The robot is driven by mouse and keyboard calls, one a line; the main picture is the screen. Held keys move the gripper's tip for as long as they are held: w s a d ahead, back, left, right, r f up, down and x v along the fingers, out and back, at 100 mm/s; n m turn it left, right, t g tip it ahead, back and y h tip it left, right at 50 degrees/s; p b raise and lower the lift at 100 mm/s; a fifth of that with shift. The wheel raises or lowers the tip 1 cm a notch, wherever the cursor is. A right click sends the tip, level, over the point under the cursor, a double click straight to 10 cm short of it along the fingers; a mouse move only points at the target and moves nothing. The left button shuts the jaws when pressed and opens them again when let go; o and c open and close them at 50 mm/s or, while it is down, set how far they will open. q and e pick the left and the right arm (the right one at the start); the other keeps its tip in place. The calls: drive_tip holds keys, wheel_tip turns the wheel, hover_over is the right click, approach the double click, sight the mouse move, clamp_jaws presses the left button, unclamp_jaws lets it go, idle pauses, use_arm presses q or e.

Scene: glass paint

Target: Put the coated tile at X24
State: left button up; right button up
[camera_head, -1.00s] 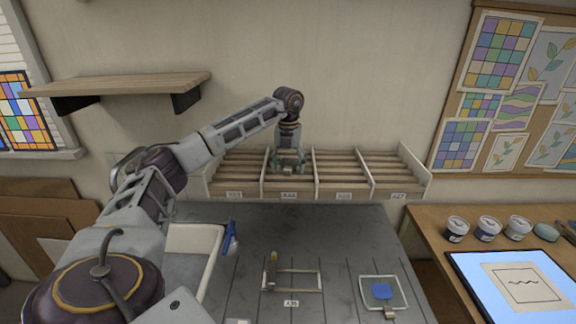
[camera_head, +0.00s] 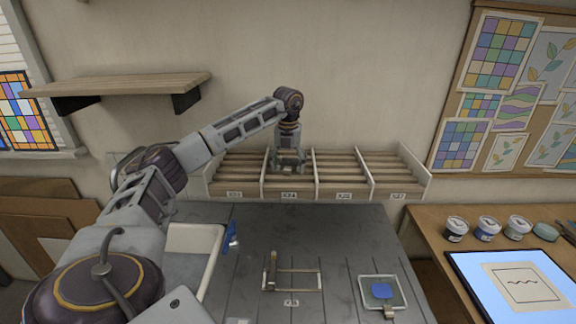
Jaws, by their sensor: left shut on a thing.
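The slotted wooden rack (camera_head: 330,190) stands against the wall at the back of the grey table. Its front labels are small; the one on the second bay from the left (camera_head: 289,195) looks like X24. My left gripper (camera_head: 287,158) is at this second bay, reaching down into it from above. It is shut on the coated tile, of which only a dim greenish bit shows; the fingers and bay hide the rest. I cannot tell whether the tile touches the slot bottom. My right gripper is not in view.
On the table are a wooden frame fixture (camera_head: 318,281), a clear pane with a blue patch (camera_head: 398,280), a white tray (camera_head: 205,231) and a blue-handled tool (camera_head: 231,237). A side desk at right holds several jars and a lit tablet (camera_head: 470,275). A shelf (camera_head: 130,85) hangs at upper left.

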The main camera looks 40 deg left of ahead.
use_arm(q)
drive_tip(key=o, duration=1.1)
drive_tip(key=shift+o, duration=0.3)
drive_tip(key=shift+r, duration=0.25)
drive_tip(key=shift+r, duration=3.75)
drive_tip(key=shift+d, duration=0.1)
